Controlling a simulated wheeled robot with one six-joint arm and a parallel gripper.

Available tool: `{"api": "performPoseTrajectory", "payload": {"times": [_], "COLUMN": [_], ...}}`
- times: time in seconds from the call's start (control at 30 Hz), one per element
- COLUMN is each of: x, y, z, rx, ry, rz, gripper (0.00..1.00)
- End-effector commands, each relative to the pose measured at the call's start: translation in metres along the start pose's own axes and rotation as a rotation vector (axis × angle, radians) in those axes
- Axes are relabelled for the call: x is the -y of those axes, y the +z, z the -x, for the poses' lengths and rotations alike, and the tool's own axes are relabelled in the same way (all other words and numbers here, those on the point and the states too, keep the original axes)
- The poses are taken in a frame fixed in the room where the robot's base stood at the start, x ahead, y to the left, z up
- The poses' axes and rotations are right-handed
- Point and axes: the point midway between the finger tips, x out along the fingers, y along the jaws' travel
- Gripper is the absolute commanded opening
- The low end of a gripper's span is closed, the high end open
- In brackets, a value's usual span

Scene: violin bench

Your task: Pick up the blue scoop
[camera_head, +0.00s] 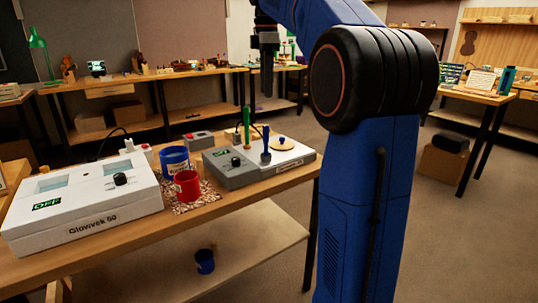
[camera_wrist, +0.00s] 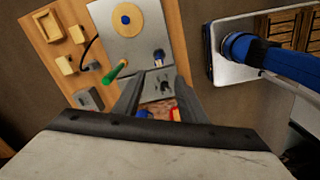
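The blue scoop (camera_head: 266,146) stands upright with its handle up on the grey-and-white device (camera_head: 240,174) on the bench. In the wrist view the blue scoop (camera_wrist: 158,56) is seen from above, just beyond the fingertips and roughly in line with the gap between them. A similar green-handled tool (camera_head: 247,127) stands to its left; it shows in the wrist view too (camera_wrist: 115,73). My gripper (camera_head: 267,84) hangs above and beyond the device in the head view, fingers pointing down. In the wrist view my gripper (camera_wrist: 160,80) has its fingers apart with nothing between them.
A blue cup (camera_head: 175,161) and a red cup (camera_head: 187,186) stand on a speckled mat (camera_head: 207,200). A white box labelled Glowvek 60 (camera_head: 85,211) fills the bench's left. A dark blue cup (camera_head: 205,262) sits on the lower shelf. A round lid-like disc (camera_head: 284,143) lies on the device.

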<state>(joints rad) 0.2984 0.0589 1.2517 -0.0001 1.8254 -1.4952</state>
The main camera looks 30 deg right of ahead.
Motion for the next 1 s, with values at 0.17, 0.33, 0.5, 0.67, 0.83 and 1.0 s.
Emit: {"api": "performPoseTrajectory", "payload": {"times": [0.17,0.33,0.5,0.67,0.83,1.0], "x": [-0.004,-0.003,-0.003,-0.003,-0.003,-0.003], "y": [0.002,0.002,0.002,0.002,0.001,0.001], "z": [-0.007,-0.034,-0.065,-0.092,-0.114,-0.122], "rx": [0.000,0.001,0.001,0.001,0.000,0.000], "ry": [-0.008,-0.008,-0.009,-0.008,-0.007,-0.006], "rz": [0.018,0.017,0.017,0.016,0.016,0.016], "gripper": [0.38,0.38,0.38,0.38,0.38,0.38]}}
